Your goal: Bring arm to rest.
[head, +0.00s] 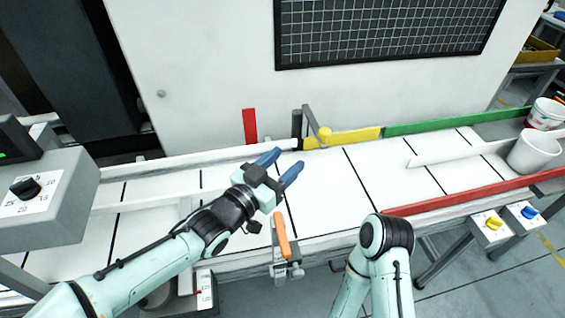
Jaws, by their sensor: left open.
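My left arm (150,265) reaches in from the lower left over the white conveyor. My left gripper (281,166) has blue fingertips that stand apart, with nothing visible between them. It is over the belt, left of the yellow rail section. My right arm (385,238) shows as a bent part at the bottom, in front of the conveyor's near edge. Its gripper is out of view.
The white conveyor (385,180) has dark cross lines. A red rail (460,195), yellow rail (345,138) and green rail (450,121) edge it. An orange lever (282,235) stands near my left wrist. White buckets (534,152) stand at right. A grey dial box (45,205) is left.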

